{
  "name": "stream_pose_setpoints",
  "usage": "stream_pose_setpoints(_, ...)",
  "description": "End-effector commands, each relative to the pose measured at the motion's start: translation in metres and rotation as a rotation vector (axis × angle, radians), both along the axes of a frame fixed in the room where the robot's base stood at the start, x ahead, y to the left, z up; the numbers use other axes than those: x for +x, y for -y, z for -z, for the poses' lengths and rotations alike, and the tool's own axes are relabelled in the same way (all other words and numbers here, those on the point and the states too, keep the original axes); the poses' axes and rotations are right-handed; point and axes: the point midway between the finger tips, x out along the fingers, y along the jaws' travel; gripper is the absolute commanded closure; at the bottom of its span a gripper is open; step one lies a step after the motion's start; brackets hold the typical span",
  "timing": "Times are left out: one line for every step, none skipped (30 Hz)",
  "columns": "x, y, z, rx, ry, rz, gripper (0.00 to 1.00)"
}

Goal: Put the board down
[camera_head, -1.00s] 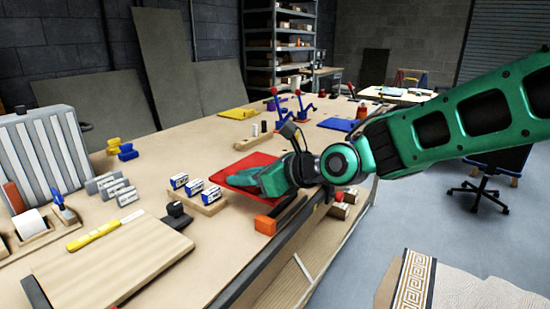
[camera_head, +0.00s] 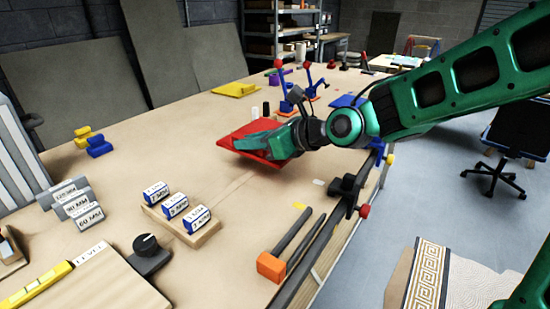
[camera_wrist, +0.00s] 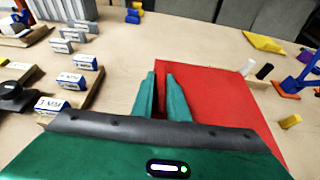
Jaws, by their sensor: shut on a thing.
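The board is a flat red panel (camera_head: 262,128) over the far middle part of the workbench in the head view. It also fills the right middle of the wrist view (camera_wrist: 225,100). My gripper (camera_head: 252,145) is shut on the board's edge. In the wrist view, the green fingers (camera_wrist: 162,78) close around a red strip of it. The board looks slightly tilted, and I cannot tell whether its underside touches the bench. My gripper covers part of its near side.
Blue-and-white boxes (camera_head: 177,204) sit on a wooden block to the left. Blue clamps (camera_head: 291,97) stand behind the board, with a yellow piece (camera_head: 235,89) at the back. An orange-headed hammer (camera_head: 270,266) lies near the front edge. The bench between boxes and board is clear.

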Motion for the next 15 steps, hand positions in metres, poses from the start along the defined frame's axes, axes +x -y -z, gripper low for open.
stream_pose_setpoints(0.010,0.008,0.007,0.001,-0.005,0.005,1.00)
stream_pose_setpoints(0.014,0.012,0.011,0.002,-0.004,0.005,1.00)
stream_pose_setpoints(0.021,0.017,0.016,0.001,-0.005,0.006,1.00)
stream_pose_setpoints(0.025,0.021,0.019,0.001,-0.003,0.006,1.00)
stream_pose_setpoints(0.030,0.025,0.022,0.003,-0.005,0.005,1.00)
stream_pose_setpoints(0.036,0.030,0.027,0.001,-0.003,0.006,1.00)
stream_pose_setpoints(0.040,0.034,0.031,0.002,-0.004,0.006,1.00)
stream_pose_setpoints(0.044,0.037,0.034,0.001,-0.003,0.005,1.00)
stream_pose_setpoints(0.050,0.041,0.038,0.002,-0.004,0.005,1.00)
stream_pose_setpoints(0.054,0.044,0.041,0.001,-0.003,0.004,1.00)
stream_pose_setpoints(0.057,0.048,0.044,0.002,-0.003,0.005,1.00)
stream_pose_setpoints(0.062,0.051,0.047,0.002,-0.001,0.004,1.00)
stream_pose_setpoints(0.064,0.053,0.049,0.002,-0.001,0.003,1.00)
stream_pose_setpoints(0.067,0.055,0.051,0.001,-0.002,0.003,1.00)
stream_pose_setpoints(0.069,0.057,0.053,0.001,-0.001,0.003,1.00)
